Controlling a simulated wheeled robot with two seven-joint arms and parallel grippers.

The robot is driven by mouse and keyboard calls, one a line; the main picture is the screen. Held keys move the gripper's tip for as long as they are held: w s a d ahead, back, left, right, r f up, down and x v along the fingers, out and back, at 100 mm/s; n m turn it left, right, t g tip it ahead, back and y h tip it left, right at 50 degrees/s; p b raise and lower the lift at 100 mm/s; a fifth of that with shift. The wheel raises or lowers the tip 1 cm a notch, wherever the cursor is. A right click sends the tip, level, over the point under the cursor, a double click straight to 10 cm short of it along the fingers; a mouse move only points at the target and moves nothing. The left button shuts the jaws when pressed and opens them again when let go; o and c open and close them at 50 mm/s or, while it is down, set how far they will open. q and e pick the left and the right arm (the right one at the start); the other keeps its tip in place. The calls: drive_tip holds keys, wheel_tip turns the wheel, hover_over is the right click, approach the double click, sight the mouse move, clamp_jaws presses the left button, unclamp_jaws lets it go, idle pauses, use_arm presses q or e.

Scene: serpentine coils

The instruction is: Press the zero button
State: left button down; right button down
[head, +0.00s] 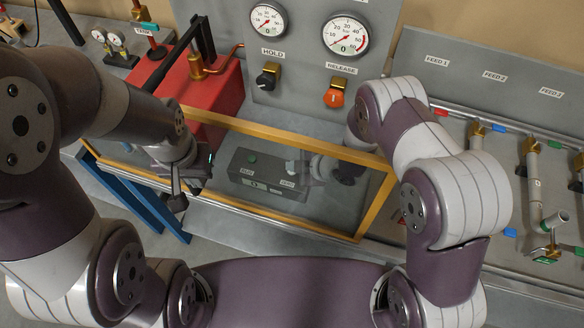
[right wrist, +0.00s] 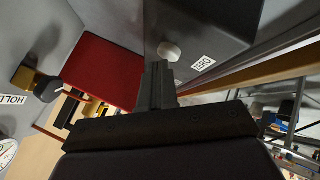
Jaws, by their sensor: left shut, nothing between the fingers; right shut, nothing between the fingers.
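A grey box (head: 240,178) stands behind a yellow frame (head: 270,131). In the right wrist view the box (right wrist: 205,22) carries a pale round button (right wrist: 170,52) beside a label reading ZERO (right wrist: 203,63). My right gripper (right wrist: 158,72) is shut and empty, its fingertips just short of or at the pale button; I cannot tell whether they touch. In the head view it reaches in from the right, partly hidden, at the box's right end. My left gripper (head: 175,200) is shut and empty at the frame's left side.
A red block (head: 215,100) stands behind the frame's left end. A grey panel with two gauges (head: 346,35), a black HOLD knob (head: 267,76) and an orange RELEASE knob (head: 334,97) rises behind. Pipes (head: 535,180) run at the right.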

drive_tip(key=shift+r, duration=0.3)
wheel_tip(320, 180, up, 6)
drive_tip(key=p, duration=0.5)
drive_tip(key=shift+f, duration=0.1)
